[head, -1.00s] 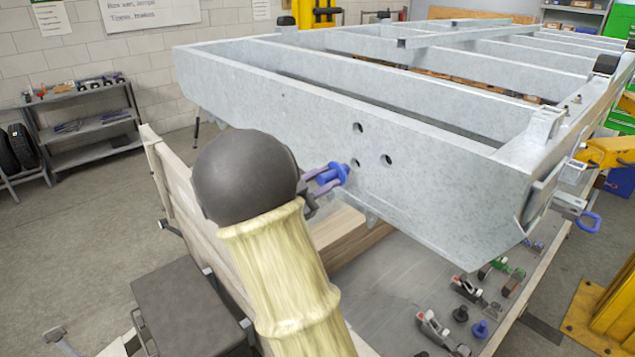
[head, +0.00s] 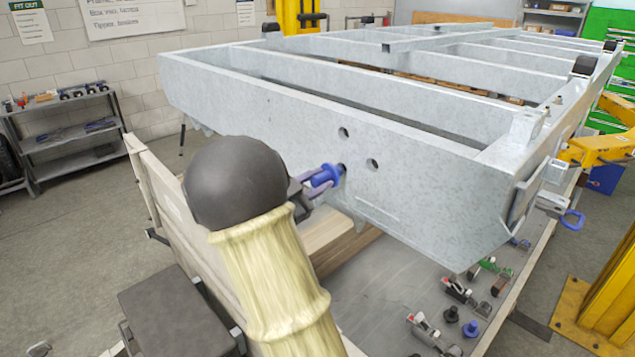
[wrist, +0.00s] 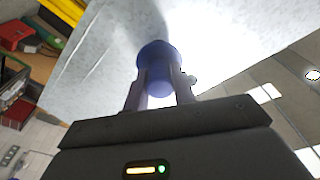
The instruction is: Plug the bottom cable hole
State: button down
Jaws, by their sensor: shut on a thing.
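My gripper (head: 314,186) is shut on a blue plug (head: 325,175), held in front of the grey galvanised end panel of the trailer frame (head: 260,115). The panel shows an upper hole (head: 344,132) and a right-hand hole (head: 372,165), both empty. A third, lower-left hole lies just behind the plug's far end and is mostly hidden by it. I cannot tell whether the plug's tip is inside it. In the wrist view the blue plug (wrist: 158,60) sits between both fingers, its wide end close to the panel (wrist: 225,40).
A bench below the frame holds a black plug (head: 451,315), another blue plug (head: 471,329) and several hand tools (head: 424,327). A yellow lift post (head: 605,290) stands at the right. A wooden board (head: 165,200) stands left of my arm.

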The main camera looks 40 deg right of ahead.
aim_at(328, 176)
jog(key=shift+w+d+r+b, duration=0.1)
jog(key=shift+d+b, duration=0.1)
jog(key=shift+d, duration=0.75)
jog(key=shift+w+d+b, duration=0.1)
jog(key=shift+d+b, duration=0.05)
jog(key=shift+d, duration=0.8)
jog(key=c, duration=1.1)
grip_release()
jog(key=shift+d, duration=0.2)
jog(key=shift+w+a, duration=0.1)
jog(key=shift+a, duration=0.2)
jog(key=a+b, duration=0.2)
jog(key=a, duration=0.3)
jog(key=s+a+f+b, duration=0.1)
jog(key=a+b, duration=0.1)
jog(key=a, duration=0.4)
jog(key=a+f+b, duration=0.1)
jog(key=a+b, duration=0.2)
jog(key=a, duration=0.3)
jog(key=shift+s, duration=0.15)
jog(key=shift+d, duration=0.1)
